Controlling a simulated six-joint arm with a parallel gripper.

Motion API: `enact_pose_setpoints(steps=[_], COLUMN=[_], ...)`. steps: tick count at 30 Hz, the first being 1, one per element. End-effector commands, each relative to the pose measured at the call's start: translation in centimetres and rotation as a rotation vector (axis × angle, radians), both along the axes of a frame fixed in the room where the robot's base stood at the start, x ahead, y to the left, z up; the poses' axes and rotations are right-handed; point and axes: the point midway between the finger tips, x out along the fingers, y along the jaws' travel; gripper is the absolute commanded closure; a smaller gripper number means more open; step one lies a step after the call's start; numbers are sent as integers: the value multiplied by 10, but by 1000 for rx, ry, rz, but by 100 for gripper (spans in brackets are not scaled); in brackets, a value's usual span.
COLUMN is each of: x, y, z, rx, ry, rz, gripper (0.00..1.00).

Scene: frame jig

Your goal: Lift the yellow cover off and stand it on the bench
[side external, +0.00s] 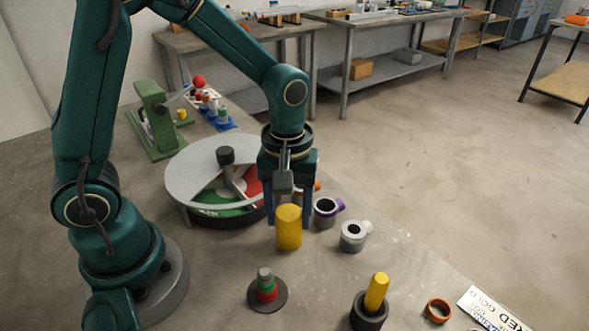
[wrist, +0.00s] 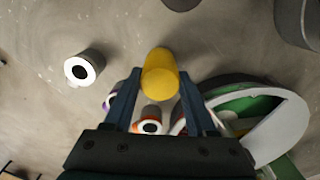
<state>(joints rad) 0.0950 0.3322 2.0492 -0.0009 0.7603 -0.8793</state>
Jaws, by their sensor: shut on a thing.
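The yellow cover (side external: 289,232) is a plain upright cylinder in the side view. My gripper (side external: 288,222) is shut on it, with one finger on each side of its upper part. In the wrist view, the cover (wrist: 160,80) sits between the two fingertips of my gripper (wrist: 160,90). I cannot tell whether its lower end touches the bench (side external: 215,262) or hangs just above it. A stepped peg (side external: 266,288) with grey, green and red bands on a dark round base stands uncovered, in front and to the left of the cover.
A round tray with a pale cut-out lid (side external: 190,172) stands close left of my gripper. Purple-handled (side external: 326,212) and grey (side external: 354,236) cups stand to the right. A dark holder with a yellow rod (side external: 376,294) and an orange ring (side external: 437,310) are at front right.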

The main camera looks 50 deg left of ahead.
Motion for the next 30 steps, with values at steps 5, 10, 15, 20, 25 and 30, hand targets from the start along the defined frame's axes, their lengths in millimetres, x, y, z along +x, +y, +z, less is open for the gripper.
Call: enact_pose_setpoints(steps=[5, 10, 15, 20, 25, 30], x=[0, 0, 0, 0, 0, 0], y=[0, 0, 0, 0, 0, 0], z=[-2, -2, -2, -2, -2, -2], rx=[0, 0, 0, 0, 0, 0], ry=[0, 0, 0, 0, 0, 0], rz=[0, 0, 0, 0, 0, 0], gripper=[96, 96, 8, 8, 0, 0])
